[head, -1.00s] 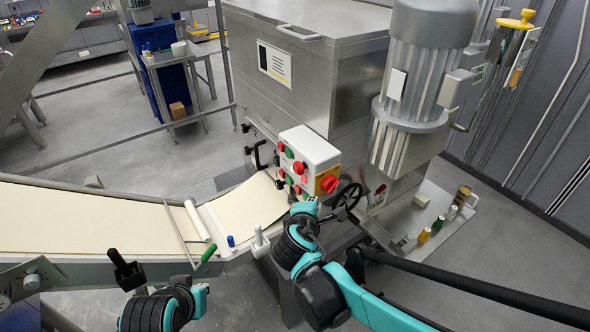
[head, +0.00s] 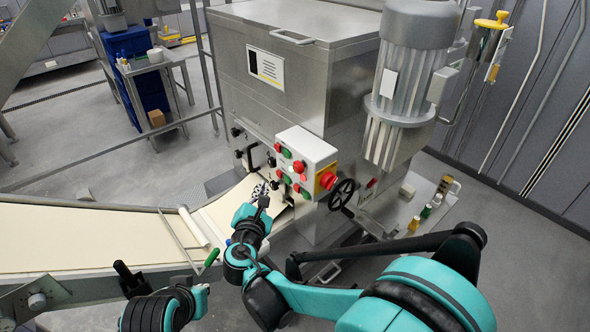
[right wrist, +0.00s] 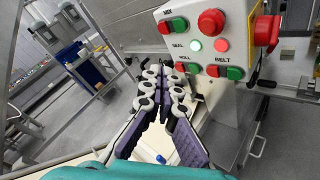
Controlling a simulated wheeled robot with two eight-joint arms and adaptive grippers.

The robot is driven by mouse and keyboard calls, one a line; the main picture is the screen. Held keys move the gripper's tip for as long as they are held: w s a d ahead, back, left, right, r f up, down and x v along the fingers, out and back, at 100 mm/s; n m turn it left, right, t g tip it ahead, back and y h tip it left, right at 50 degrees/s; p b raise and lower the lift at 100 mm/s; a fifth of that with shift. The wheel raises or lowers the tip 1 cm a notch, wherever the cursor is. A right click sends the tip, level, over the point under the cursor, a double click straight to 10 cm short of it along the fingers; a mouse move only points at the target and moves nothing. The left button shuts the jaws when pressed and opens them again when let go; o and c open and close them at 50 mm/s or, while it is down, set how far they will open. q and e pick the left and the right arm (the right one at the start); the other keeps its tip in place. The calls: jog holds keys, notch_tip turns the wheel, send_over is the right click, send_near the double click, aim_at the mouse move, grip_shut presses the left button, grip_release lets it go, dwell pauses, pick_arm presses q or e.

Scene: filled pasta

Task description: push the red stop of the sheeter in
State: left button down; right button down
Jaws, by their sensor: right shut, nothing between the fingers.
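The sheeter's white control box (head: 307,146) stands on the steel machine. Another raised red button (right wrist: 212,22) is on the box's front face. My right gripper (head: 263,189) is shut and empty, below and left of the box over the dough belt. In the right wrist view its fingers (right wrist: 165,75) lie left of the buttons, apart from the stop.
A black handwheel (head: 342,194) is just right of the stop. The belt (head: 90,240) runs left, with a green-handled bar (head: 211,257) and a black lever (head: 128,278) nearby.

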aim_at(296, 169)
jog(key=w+d, duration=0.5)
jog(key=d, duration=0.2)
dwell(1.6)
jog(key=shift+w+d, duration=0.2)
jog(key=shift+d, duration=0.1)
jog(key=shift+w+d, duration=0.3)
jog(key=shift+d, duration=0.1)
dwell(0.8)
jog(key=shift+a, duration=0.1)
jog(key=shift+s+a, duration=0.55)
jog(key=shift+a, duration=0.05)
jog(key=shift+a, duration=0.1)
